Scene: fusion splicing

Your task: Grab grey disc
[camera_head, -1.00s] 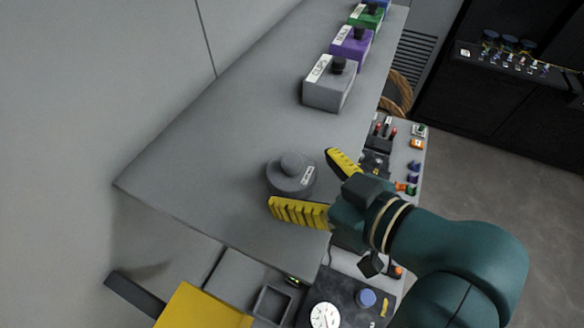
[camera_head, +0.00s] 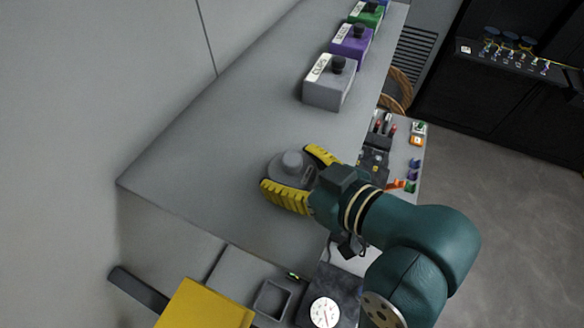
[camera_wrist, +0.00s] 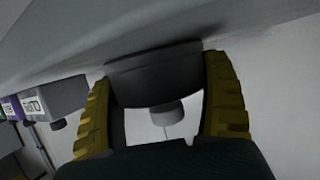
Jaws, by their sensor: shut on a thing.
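The grey disc (camera_head: 291,168) has a round knob on top and sits on the grey shelf near its front end in the head view. My gripper (camera_head: 292,172) has yellow ribbed fingers, one on each side of the disc, and is shut on it. The near finger covers part of the disc's lower side. In the wrist view the dark grey disc (camera_wrist: 155,75) lies between the two yellow fingers of my gripper (camera_wrist: 160,88), with its knob (camera_wrist: 167,113) showing.
The grey shelf (camera_head: 215,150) is clear to the left of the disc. Farther up it stand a grey box (camera_head: 328,88), a purple box (camera_head: 352,46) and a green box (camera_head: 367,14) with black knobs. A yellow panel (camera_head: 205,305) and a small grey tray (camera_head: 271,299) are below.

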